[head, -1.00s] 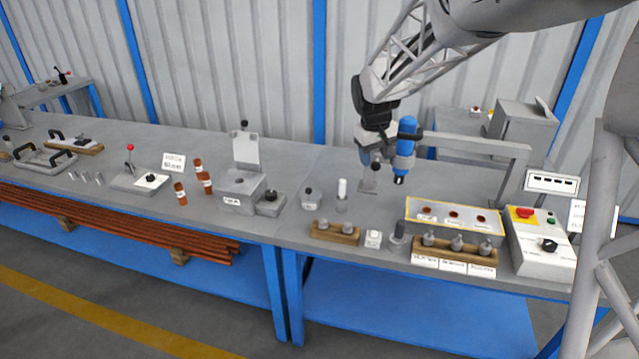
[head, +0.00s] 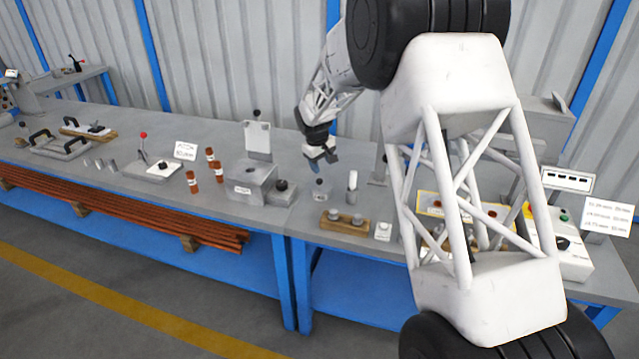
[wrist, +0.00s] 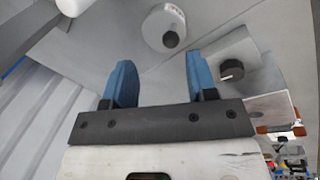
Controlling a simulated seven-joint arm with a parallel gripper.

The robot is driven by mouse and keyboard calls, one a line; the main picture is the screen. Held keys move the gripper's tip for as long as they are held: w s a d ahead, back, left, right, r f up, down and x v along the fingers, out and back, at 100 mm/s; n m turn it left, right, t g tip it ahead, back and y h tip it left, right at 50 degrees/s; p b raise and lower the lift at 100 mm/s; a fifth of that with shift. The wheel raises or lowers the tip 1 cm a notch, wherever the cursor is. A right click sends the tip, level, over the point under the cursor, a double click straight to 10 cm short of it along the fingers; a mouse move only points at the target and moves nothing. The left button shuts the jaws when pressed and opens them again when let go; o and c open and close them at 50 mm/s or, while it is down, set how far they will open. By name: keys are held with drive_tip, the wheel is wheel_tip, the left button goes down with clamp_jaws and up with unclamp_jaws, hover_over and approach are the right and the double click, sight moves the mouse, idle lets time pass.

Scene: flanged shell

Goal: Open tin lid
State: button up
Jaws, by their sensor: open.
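The tin is a small grey round can (head: 320,194) with a dark knob on its lid, standing on the bench right of centre in the head view. In the wrist view the tin (wrist: 157,24) shows a pale round top, a dark knob (wrist: 171,40) and a label. My gripper (head: 322,161) is just above the tin in the head view. In the wrist view my gripper (wrist: 158,68) has its blue fingers apart with nothing between them. The tin lies beyond the fingertips, not touching them. The lid appears to be on.
A grey block with a black knob (wrist: 232,70) stands near the tin. A white cylinder (head: 352,182) stands on its right, with a wooden holder (head: 343,224) in front. A larger grey box (head: 243,186) is at the left. My arm hides much of the right bench.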

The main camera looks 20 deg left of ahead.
sight(319, 182)
drive_tip(key=shift+w+a+f, duration=0.15)
drive_tip(key=shift+a+f, duration=0.35)
drive_tip(key=shift+a, duration=0.1)
drive_tip(key=shift+w+a+f, duration=0.15)
drive_tip(key=shift+a+f, duration=0.35)
drive_tip(key=shift+a, duration=0.05)
drive_tip(key=shift+w+d+f, duration=0.15)
drive_tip(key=shift+w+f, duration=0.05)
drive_tip(key=shift+f, duration=1.1)
drive_tip(key=shift+w+d+f, duration=0.15)
drive_tip(key=shift+w+f, duration=0.05)
drive_tip(key=shift+f, duration=1.05)
drive_tip(key=shift+w+d+f, duration=0.15)
drive_tip(key=shift+w+f, duration=0.05)
drive_tip(key=shift+f, duration=1.1)
drive_tip(key=shift+c, duration=0.3)
clamp_jaws()
